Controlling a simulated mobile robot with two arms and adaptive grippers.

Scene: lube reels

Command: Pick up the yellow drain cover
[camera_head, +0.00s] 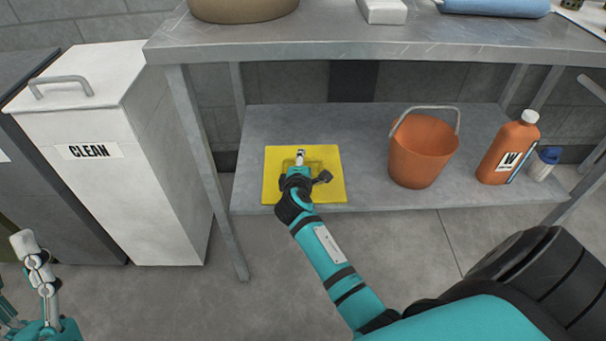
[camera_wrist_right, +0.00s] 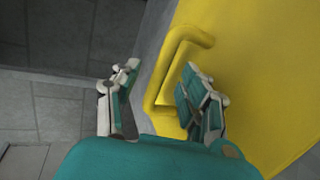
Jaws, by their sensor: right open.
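The yellow drain cover (camera_head: 328,184) is a flat square plate lying on the lower shelf of the metal table, towards the shelf's left end. It has a raised yellow handle, seen in the right wrist view (camera_wrist_right: 161,70). My right gripper (camera_head: 300,156) reaches over the cover and hides part of it and of the handle. In the right wrist view the right gripper (camera_wrist_right: 160,88) is open, with one finger on each side of the handle. I cannot tell whether the fingers touch it. My left gripper (camera_head: 22,243) shows at the lower left, apart from the cover.
An orange bucket (camera_head: 421,152) with a raised handle stands right of the cover on the lower shelf (camera_head: 364,192). An orange bottle (camera_head: 507,150) and a small blue-capped bottle (camera_head: 543,164) stand further right. The metal tabletop (camera_head: 330,45) overhangs the shelf. A white "CLEAN" bin (camera_head: 105,190) stands left.

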